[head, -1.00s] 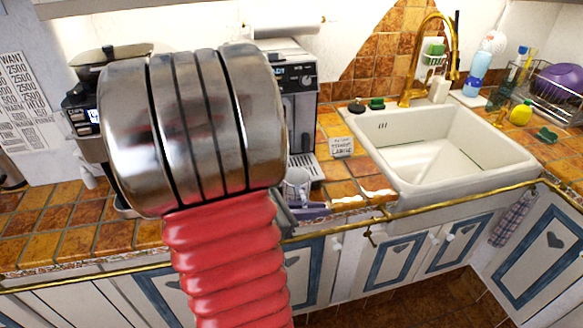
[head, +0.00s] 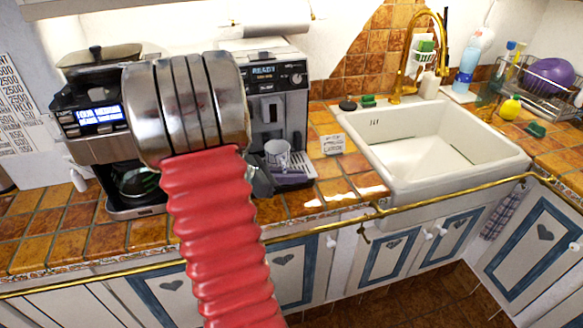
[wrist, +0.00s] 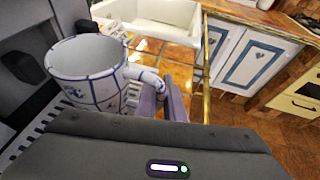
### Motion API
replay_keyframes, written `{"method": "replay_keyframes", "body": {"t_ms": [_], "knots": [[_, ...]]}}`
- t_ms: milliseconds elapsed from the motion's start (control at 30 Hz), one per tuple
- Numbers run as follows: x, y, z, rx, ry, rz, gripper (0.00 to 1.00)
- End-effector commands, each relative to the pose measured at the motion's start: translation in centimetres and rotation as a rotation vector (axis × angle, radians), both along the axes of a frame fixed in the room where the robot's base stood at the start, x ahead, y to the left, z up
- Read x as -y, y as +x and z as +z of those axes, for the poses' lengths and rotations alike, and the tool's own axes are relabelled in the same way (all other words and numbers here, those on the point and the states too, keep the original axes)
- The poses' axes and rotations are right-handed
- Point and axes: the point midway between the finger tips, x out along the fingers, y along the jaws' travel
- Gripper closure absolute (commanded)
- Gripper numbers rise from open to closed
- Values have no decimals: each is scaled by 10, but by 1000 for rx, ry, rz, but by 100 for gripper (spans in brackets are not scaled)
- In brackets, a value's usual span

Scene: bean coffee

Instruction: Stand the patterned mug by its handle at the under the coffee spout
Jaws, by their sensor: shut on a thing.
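The patterned mug (wrist: 88,75), white with blue lines, is upright over the slotted drip tray (wrist: 22,145) in the wrist view. My gripper (wrist: 162,98), with purple fingers, is shut on the mug's handle at its right side. In the head view the mug (head: 277,154) is in front of the coffee machine (head: 277,95) with the lit READY display, low and close to the tray. Whether its base touches the tray cannot be told. The dark spout (wrist: 25,68) is left of the mug in the wrist view. My arm hides part of the machine in the head view.
A second coffee maker (head: 95,120) with a lit blue display stands at the left. A small white sign (head: 332,144) stands right of the machine. The white sink (head: 440,145) lies further right. A brass rail (head: 440,205) runs along the counter front.

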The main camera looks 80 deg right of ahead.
Motion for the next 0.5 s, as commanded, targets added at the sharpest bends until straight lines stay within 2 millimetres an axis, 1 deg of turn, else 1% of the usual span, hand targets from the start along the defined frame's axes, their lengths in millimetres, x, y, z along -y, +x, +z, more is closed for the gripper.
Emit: {"method": "replay_keyframes", "body": {"t_ms": [167,400,500], "knots": [[6,4,0,0,-2,1,100],[31,19,0,0,-2,1,100],[35,21,-1,1,-1,1,100]]}}
